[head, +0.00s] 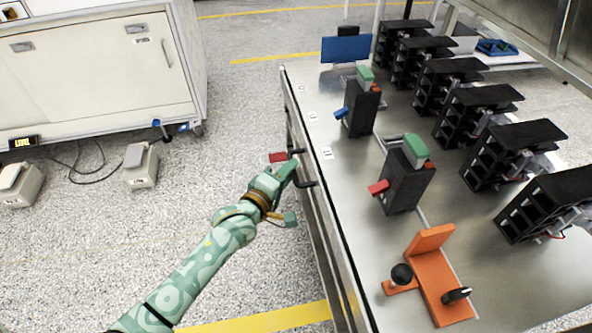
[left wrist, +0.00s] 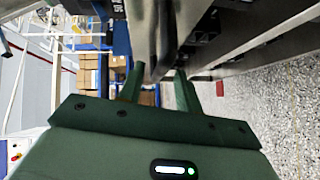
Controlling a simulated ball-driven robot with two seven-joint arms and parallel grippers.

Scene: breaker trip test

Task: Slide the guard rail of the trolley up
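The trolley (head: 345,215) is a steel-topped table on the right in the head view. A dark rail (head: 318,225) runs along its left side, with a black handle (head: 304,168) standing out from it. My left gripper (head: 292,172) is at this handle, beside the trolley's left edge. In the left wrist view its two green fingers (left wrist: 158,88) are apart, and a dark bar (left wrist: 163,45) shows between and beyond them. I cannot tell whether they touch it. A small red piece (head: 278,157) shows just beyond the gripper. My right gripper is not in view.
On the trolley top stand black breakers with a blue lever (head: 341,113) and a red lever (head: 378,187), an orange fixture (head: 440,285) and a row of black racks (head: 470,110). A white cabinet (head: 100,75) stands left. The speckled floor between is mostly clear.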

